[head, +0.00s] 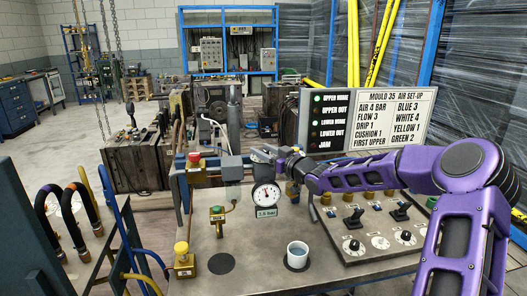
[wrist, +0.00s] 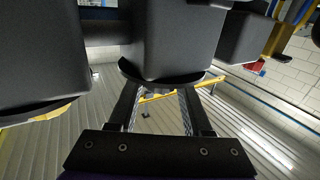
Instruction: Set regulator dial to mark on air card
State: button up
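The air card (head: 395,118) stands at the back right of the bench and reads "AIR 4 BAR", "FLOW 3", "DRIP 1", "CUSHION 1". A round white pressure gauge (head: 267,196) faces me, its needle pointing roughly up; the small label below it is too small to read surely. In the wrist view, my two fingers (wrist: 160,98) are apart and reach to a dark round part (wrist: 165,79) under a black block. Whether they clamp it, I cannot tell. The regulator dial's marks are hidden.
A red button (head: 195,158) is left of the regulator. A brass valve (head: 217,217), a yellow-knobbed valve (head: 182,259) and a cup (head: 297,255) stand in front. A panel with levers and dials (head: 372,229) lies below my arm. Upper and lower home lamps (head: 317,98) are green.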

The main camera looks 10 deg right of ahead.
grip_shut()
jog(key=shift+f+h+b, duration=0.25)
jog(key=shift+h+b, duration=0.05)
jog(key=shift+b, duration=0.75)
jog(key=shift+m+t+h+b, duration=0.3)
jog(key=shift+m+b, duration=0.1)
jog(key=shift+b, duration=0.25)
jog(key=m+h+b, duration=0.1)
jog(key=b, duration=0.2)
jog(key=shift+a+t+h+b, duration=0.15)
jog(key=shift+t+h+b, duration=0.15)
jog(key=shift+t, duration=0.1)
jog(key=shift+r+m+h+b, duration=0.1)
jog(key=shift+m+h+b, duration=0.45)
jog(key=shift+b, duration=0.45)
jog(key=shift+r+h, duration=0.1)
jog(key=shift+h, duration=0.15)
